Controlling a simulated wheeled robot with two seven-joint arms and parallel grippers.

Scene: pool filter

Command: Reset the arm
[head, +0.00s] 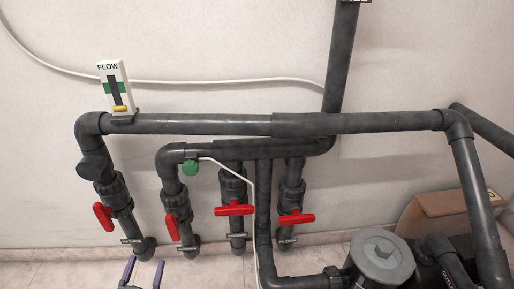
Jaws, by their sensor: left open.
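My left gripper (143,268) shows at the bottom edge of the head view, left of centre. Its two dark bluish fingers are apart, and I see nothing between them. It is below the leftmost red valve handle (103,216) and close to the foot of that pipe in the picture. Whether it touches the pipe, I cannot tell. The rest of my left arm is out of frame. My right gripper is not in view.
Dark pipes (200,124) run along the white wall. More red handles (171,227) sit to the right. A flow gauge (115,85) stands on the top pipe. A grey round lid (381,250) and a cardboard box (440,210) are at lower right.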

